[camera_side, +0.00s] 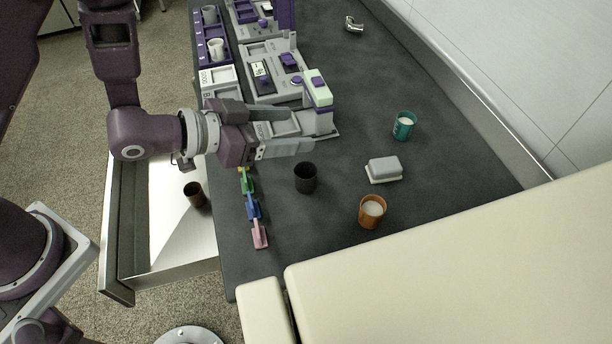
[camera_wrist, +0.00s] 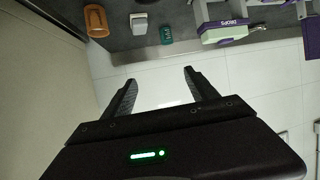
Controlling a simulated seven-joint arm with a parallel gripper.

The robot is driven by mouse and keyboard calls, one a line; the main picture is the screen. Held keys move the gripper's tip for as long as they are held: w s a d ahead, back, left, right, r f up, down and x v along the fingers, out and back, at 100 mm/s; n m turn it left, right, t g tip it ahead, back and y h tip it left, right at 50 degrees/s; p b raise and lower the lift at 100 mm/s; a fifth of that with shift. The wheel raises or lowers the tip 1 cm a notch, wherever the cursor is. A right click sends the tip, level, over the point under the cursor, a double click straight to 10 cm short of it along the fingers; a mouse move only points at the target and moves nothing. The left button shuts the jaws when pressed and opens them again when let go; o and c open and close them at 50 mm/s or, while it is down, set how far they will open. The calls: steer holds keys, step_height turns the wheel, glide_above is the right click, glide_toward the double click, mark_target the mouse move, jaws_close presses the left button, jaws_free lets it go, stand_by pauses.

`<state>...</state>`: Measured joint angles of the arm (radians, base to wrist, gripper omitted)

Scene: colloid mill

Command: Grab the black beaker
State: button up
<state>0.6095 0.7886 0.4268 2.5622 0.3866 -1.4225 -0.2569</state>
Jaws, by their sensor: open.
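The black beaker (camera_side: 305,178) stands upright on the dark counter (camera_side: 340,250), open at the top, in the middle of the side view. I do not see it in the wrist view. My gripper (camera_side: 314,145) is in the air over the counter, just behind the beaker in the side picture, its fingers pointing right. In the wrist view, my gripper (camera_wrist: 159,78) has its two fingers spread with nothing between them. It is apart from the beaker; the exact height gap is hard to tell.
Grey-purple lab devices (camera_side: 318,92) stand behind. An open drawer (camera_side: 150,235) holds a brown beaker (camera_side: 194,194).

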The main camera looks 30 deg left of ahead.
glide_toward(314, 170)
steer(key=x, duration=0.3)
steer(key=shift+w+d+f, duration=0.1)
steer(key=shift+w+d, duration=0.05)
steer(key=shift+d, duration=0.3)
steer(key=x, duration=0.7)
steer(key=shift+w+a, duration=0.1)
steer(key=shift+a, duration=0.15)
steer(key=c, duration=1.4)
